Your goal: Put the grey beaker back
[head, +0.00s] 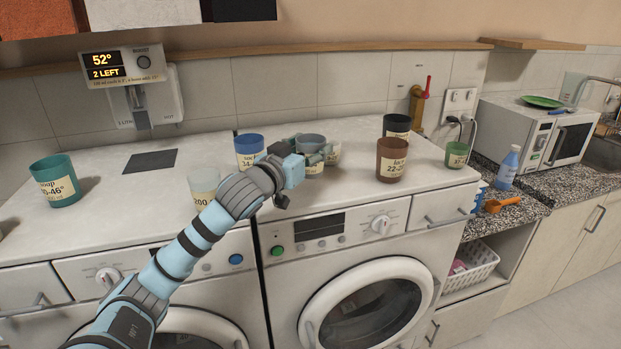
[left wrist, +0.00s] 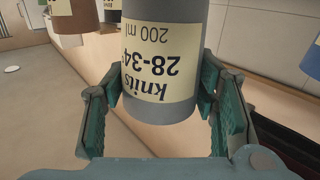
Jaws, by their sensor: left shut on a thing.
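The grey beaker (head: 311,142) is over the right washing machine's top, near the back. In the left wrist view the grey beaker (left wrist: 160,60) fills the middle, with a cream label reading "knits 28-34" and "200 ml", upside down in that picture. My left gripper (head: 318,154) is shut on it, with the green finger pads (left wrist: 160,92) on both sides. I cannot tell whether its base touches the top. My right gripper is not in view.
A blue beaker (head: 249,150) and a pale one (head: 203,186) stand left of the grey one. A brown beaker (head: 391,161), a black one (head: 397,125) and a small green one (head: 456,154) stand to the right. A teal beaker (head: 55,181) is far left, near a dark mat (head: 151,160).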

